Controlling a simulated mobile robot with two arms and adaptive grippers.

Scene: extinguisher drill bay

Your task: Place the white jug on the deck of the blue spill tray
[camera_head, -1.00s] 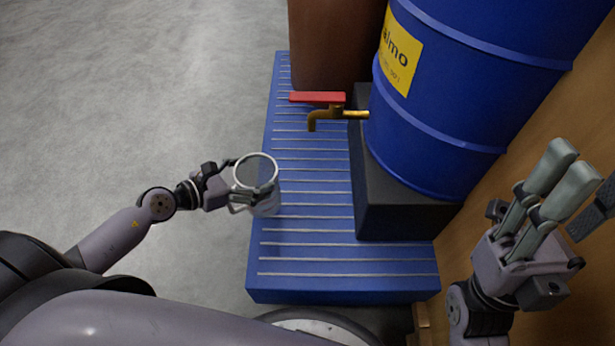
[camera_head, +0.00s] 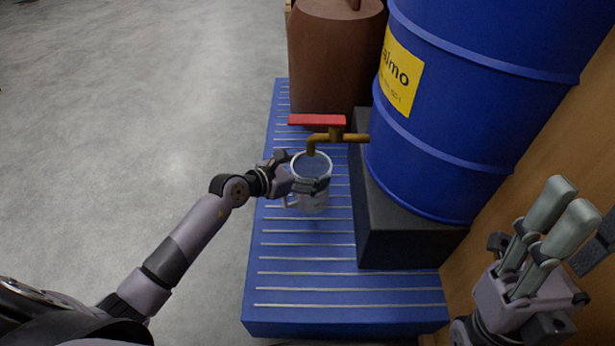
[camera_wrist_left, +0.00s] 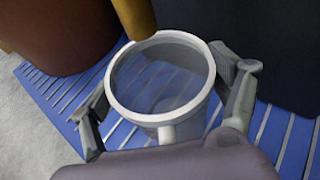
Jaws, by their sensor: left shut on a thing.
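The white jug (camera_head: 314,203) is upright over the blue spill tray (camera_head: 300,290), under the brass tap's spout. Its round rim (camera_wrist_left: 112,98) faces up in the left wrist view, with the tray's stripes seeming to show through it. My left gripper (camera_head: 308,184) is shut on the jug, with fingers on both sides of its body. The jug's base is mostly hidden, and I cannot tell whether it touches the deck. My right gripper (camera_head: 572,232) is at the right, open and empty, away from the jug.
A brass tap (camera_head: 350,138) with a red lever (camera_head: 317,120) sticks out from the blue drum (camera_head: 440,120) on a black block (camera_head: 400,240). A brown container (camera_head: 330,60) stands at the tray's far end. The tray's near deck is clear. A wooden wall (camera_head: 500,230) is at right.

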